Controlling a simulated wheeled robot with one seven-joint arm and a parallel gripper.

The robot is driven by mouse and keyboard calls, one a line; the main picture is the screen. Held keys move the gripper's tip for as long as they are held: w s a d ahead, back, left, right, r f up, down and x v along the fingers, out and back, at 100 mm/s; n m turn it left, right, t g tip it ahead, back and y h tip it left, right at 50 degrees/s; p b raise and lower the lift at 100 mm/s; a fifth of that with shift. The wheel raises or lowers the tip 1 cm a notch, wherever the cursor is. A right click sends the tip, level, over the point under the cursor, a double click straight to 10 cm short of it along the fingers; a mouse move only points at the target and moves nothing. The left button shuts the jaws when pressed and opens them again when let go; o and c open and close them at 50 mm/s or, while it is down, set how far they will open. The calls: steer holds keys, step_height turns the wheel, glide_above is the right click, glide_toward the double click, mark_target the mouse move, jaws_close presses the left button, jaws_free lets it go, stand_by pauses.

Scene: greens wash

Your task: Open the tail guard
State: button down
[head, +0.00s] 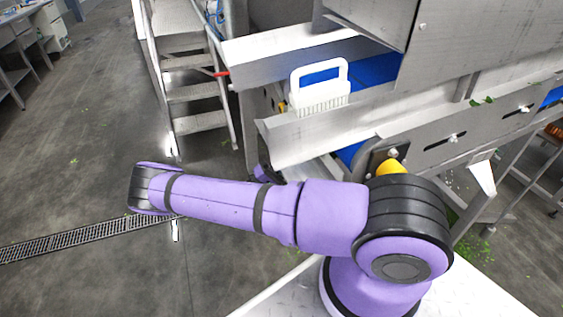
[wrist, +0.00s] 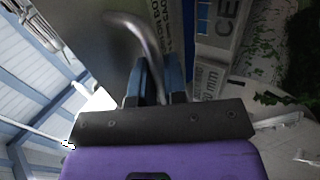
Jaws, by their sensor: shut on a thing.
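In the wrist view, my gripper (wrist: 158,68) is shut on a curved metal bar handle (wrist: 141,33), which runs between its blue-grey fingers. The handle stands in front of a plain grey metal panel (wrist: 85,35), which looks like the tail guard. The hinge and the edges of the panel are not clear, so I cannot tell how far it is open. In the head view my purple arm reaches low beside the end of the conveyor, and my fingers and the handle are hidden there.
Metal steps (head: 190,91) stand at the back left. A floor drain (head: 75,240) crosses the open floor on the left.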

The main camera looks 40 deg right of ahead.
steer(key=shift+d+f, duration=0.1)
stand_by(0.4)
steer(key=c, duration=1.2)
jaws_free()
steer(key=v, duration=1.1)
